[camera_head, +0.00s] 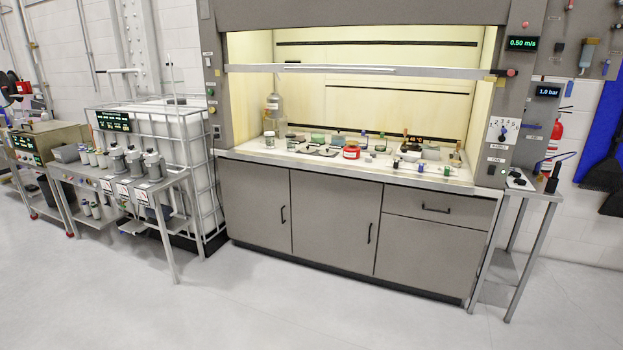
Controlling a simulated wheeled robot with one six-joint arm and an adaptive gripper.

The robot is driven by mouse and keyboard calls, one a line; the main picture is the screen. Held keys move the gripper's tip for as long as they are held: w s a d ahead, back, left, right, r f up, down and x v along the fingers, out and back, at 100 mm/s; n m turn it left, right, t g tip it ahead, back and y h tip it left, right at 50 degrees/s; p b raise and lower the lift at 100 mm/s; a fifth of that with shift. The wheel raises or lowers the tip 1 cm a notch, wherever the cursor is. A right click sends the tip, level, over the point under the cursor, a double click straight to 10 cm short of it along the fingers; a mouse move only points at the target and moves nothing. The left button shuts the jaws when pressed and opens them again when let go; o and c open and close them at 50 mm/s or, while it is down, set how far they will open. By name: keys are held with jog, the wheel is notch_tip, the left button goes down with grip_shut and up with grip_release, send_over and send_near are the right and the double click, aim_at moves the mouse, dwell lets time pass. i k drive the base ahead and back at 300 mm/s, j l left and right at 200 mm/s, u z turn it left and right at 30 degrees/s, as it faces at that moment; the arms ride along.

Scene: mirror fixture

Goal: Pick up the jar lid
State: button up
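A small jar with a red body or band (351,152) stands near the front middle of the fume hood's worktop (240,154). Small dark, green and blue pieces stand around it, some of them perhaps jars or lids. They are too small in the head view for me to tell which one is the jar lid. My gripper is not in view.
The fume hood's sash (350,71) is raised above the worktop. A large clear bottle (274,115) stands at the hood's left. A metal side table (519,184) stands right of the cabinet, a bench with canisters (133,161) at left. The floor (330,310) in front is clear.

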aim_at(306, 150)
jog(key=i+z, duration=0.25)
jog(key=i, duration=1.5)
jog(key=i+u, duration=0.15)
jog(key=i, duration=0.45)
jog(key=i+l+u, duration=0.1)
jog(key=i, duration=0.5)
jog(key=i+l+u, duration=0.15)
jog(key=i+l, duration=0.15)
jog(key=i, duration=0.3)
jog(key=i+l+u, duration=0.6)
jog(key=i, duration=0.25)
